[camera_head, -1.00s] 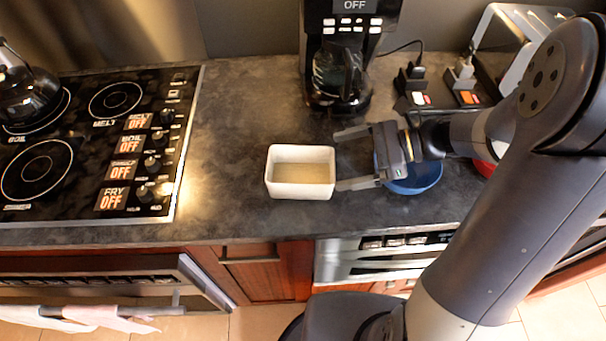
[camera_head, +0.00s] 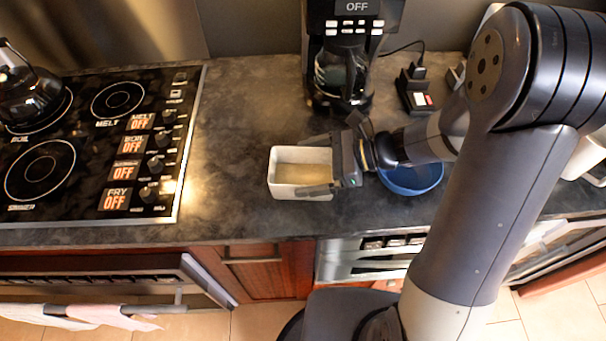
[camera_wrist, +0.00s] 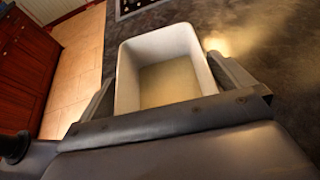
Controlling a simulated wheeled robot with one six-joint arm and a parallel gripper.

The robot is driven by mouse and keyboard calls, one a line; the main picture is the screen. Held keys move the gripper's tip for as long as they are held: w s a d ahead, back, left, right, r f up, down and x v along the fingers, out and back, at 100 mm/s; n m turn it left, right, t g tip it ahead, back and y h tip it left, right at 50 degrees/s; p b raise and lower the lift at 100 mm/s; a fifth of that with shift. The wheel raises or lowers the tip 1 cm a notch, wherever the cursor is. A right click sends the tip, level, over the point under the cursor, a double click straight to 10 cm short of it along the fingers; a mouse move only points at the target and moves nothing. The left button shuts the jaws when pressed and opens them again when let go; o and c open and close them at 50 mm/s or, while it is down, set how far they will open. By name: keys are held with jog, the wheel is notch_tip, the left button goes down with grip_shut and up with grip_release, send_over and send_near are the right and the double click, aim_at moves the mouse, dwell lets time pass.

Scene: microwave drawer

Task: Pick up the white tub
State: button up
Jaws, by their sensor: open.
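The white tub (camera_head: 284,189) is a rectangular open container standing upright on the dark counter, with a beige inside. It also fills the middle of the wrist view (camera_wrist: 128,72). My gripper (camera_head: 308,165) comes in from the right, its two fingers on either side of the tub's right part. In the wrist view the open fingers (camera_wrist: 165,90) flank the tub's near end. The right finger looks close to the tub wall; I cannot tell whether either finger touches it.
A blue bowl (camera_head: 414,180) sits right of the tub, partly under my arm. A coffee maker (camera_head: 342,75) stands behind. The stove (camera_head: 92,150) with knobs is at left. The counter (camera_head: 225,150) between stove and tub is clear.

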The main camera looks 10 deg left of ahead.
jog(key=shift+c, duration=0.6)
jog(key=c, duration=0.6)
